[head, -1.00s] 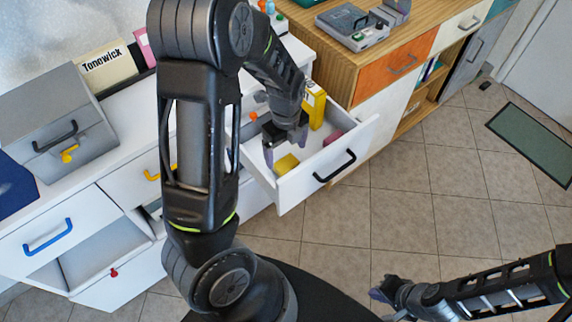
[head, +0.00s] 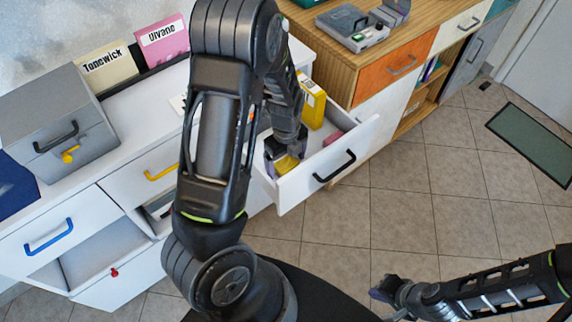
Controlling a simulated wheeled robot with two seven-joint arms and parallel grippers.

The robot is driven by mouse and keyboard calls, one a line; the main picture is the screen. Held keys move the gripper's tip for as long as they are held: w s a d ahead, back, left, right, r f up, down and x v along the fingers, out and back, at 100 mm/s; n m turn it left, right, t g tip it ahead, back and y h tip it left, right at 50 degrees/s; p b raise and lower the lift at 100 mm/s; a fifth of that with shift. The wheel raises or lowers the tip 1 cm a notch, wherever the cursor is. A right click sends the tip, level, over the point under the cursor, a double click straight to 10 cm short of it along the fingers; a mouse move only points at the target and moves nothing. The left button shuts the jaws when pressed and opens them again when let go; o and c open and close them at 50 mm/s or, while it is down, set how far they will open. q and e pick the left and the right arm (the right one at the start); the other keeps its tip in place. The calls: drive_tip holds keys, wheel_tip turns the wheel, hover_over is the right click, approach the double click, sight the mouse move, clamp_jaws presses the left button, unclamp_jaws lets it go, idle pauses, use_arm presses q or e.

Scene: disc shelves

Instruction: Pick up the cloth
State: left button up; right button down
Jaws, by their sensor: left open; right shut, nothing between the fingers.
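A small yellow piece (head: 287,164), which may be the cloth, lies near the front left inside the open white drawer (head: 330,172). My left gripper (head: 284,158) is open and reaches down into the drawer right at the yellow piece, partly hiding it. I cannot tell whether the fingers touch it. A pink item (head: 333,137) lies further right in the drawer, and I cannot tell what it is. My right gripper (head: 382,291) is shut and empty, low over the tiled floor and away from the drawer.
A yellow box (head: 313,105) stands upright at the drawer's back. The drawer's front wall with its black handle (head: 335,166) stands close to my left gripper. A wooden cabinet (head: 340,75) is just right of the drawer. The floor in front is clear.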

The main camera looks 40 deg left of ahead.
use_arm(q)
drive_tip(key=shift+c, duration=0.4)
drive_tip(key=c, duration=1.4)
